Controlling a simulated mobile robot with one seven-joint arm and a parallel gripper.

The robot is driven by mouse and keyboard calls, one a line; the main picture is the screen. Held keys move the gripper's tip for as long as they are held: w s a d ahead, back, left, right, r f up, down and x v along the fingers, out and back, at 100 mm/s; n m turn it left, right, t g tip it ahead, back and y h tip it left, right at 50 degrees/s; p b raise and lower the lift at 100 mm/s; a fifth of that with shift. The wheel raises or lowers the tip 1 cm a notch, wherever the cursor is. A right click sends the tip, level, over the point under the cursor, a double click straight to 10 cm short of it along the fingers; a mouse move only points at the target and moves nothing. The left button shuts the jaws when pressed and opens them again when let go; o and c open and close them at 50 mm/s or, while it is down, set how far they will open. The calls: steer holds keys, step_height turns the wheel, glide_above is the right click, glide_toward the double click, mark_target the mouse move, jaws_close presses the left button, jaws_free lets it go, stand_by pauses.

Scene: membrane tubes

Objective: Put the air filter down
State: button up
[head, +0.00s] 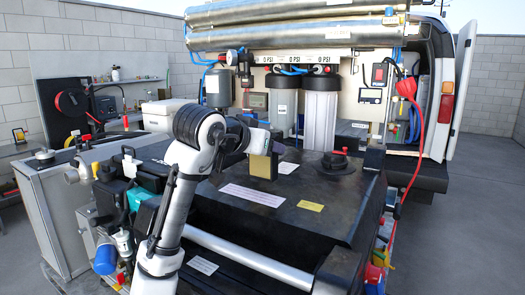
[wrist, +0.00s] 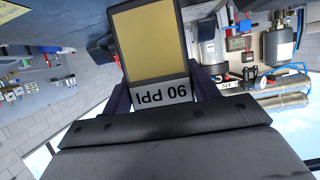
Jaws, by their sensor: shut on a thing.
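The air filter (head: 262,166) is a yellow foam block with a dark frame, upright over the black tank top (head: 300,235). In the wrist view the filter (wrist: 152,45) fills the upper middle and bears an upside-down "90 PPI" label. My gripper (head: 263,146) is shut on the filter, with dark fingers on both sides of it in the wrist view. The filter's lower edge is at or just above the tank top; I cannot tell whether it touches.
A lavender label (head: 252,195) and a yellow label (head: 310,206) lie on the tank top in front of the filter. A black cap with a red knob (head: 335,163) stands to the right. Two filter housings (head: 319,110) stand behind. The tank's front right is clear.

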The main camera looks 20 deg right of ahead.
steer(key=shift+f, duration=0.9)
steer(key=shift+f, duration=0.1)
steer(key=o, duration=1.1)
steer(key=shift+c, duration=0.2)
steer(key=b+v, duration=0.4)
steer(key=v, duration=0.8)
